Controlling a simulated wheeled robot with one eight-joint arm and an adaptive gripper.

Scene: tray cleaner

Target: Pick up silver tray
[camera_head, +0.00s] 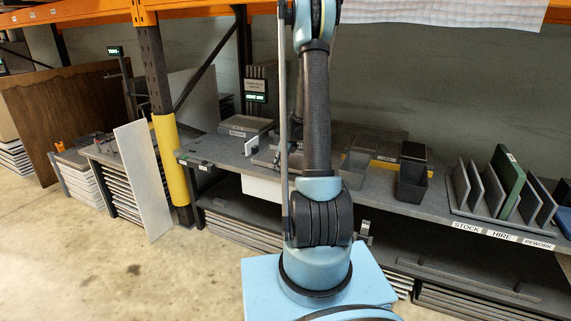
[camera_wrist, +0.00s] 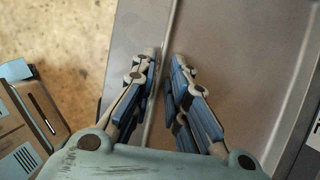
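The silver tray (camera_wrist: 245,60) fills much of the wrist view as a flat grey metal surface with a thin raised rim. My gripper (camera_wrist: 167,58) is over this rim, with one finger on each side of it. The fingers are apart with a narrow gap, and nothing is visibly clamped. I cannot tell whether the fingertips touch the tray. In the head view my arm stands in front of the bench and hides my gripper and most of the area around it.
The grey bench (camera_head: 372,182) carries dark bins (camera_head: 412,172) and a rack with upright panels, including a green one (camera_head: 508,183). A yellow-wrapped post (camera_head: 171,160) and a leaning white panel (camera_head: 143,180) stand left. A brown box (camera_wrist: 22,120) shows in the wrist view. Floor is clear at front left.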

